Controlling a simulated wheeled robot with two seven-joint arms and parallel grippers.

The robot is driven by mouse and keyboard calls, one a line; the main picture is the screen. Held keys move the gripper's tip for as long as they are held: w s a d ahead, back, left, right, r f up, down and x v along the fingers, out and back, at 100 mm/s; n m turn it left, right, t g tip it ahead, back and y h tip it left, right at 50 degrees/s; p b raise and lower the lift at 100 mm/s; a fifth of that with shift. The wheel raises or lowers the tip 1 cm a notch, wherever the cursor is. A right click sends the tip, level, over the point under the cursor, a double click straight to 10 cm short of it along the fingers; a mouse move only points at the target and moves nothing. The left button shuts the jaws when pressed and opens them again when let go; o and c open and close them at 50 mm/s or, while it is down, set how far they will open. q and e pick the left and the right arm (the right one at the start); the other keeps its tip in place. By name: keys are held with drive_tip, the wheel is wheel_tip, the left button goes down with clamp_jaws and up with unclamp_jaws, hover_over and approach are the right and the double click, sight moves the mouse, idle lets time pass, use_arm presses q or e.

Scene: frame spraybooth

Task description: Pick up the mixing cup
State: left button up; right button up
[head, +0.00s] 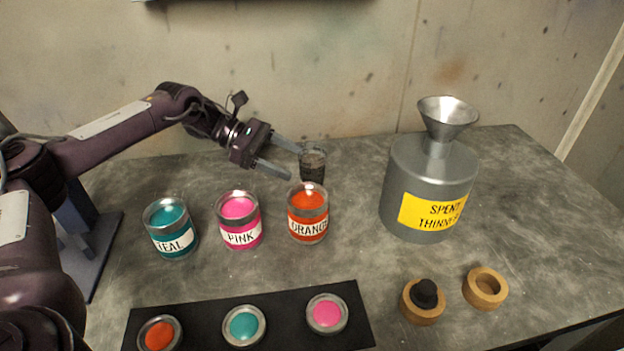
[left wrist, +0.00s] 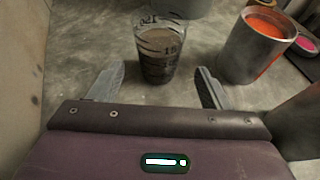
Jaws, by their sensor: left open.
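The mixing cup (head: 312,163) is a small clear cup with dark measuring marks and dark contents. It stands upright on the table behind the orange can. My left gripper (head: 285,160) is open and reaches toward the cup from the left. In the left wrist view, the cup (left wrist: 156,50) stands just beyond the fingertips, roughly centred between the two fingers of my left gripper (left wrist: 163,82). The fingers appear apart from the cup. My right gripper is not in view.
Teal (head: 171,230), pink (head: 239,220) and orange (head: 308,214) paint cans stand in front. A large grey thinner container (head: 400,170) with a funnel stands right of the cup. Lids lie on a black mat (head: 280,338). Two wooden rings (head: 486,300) sit front right; one holds a black object.

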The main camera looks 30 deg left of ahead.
sight(318, 176)
use_arm(q)
drive_tip(key=shift+f+b, duration=0.35)
drive_tip(key=shift+f, duration=0.35)
drive_tip(key=shift+d, duration=0.15)
drive_tip(key=p+x, duration=0.1)
drive_tip(key=x, duration=0.6)
drive_tip(key=shift+w+d, duration=0.2)
drive_tip(key=shift+d, duration=0.1)
drive_tip(key=c, duration=1.1)
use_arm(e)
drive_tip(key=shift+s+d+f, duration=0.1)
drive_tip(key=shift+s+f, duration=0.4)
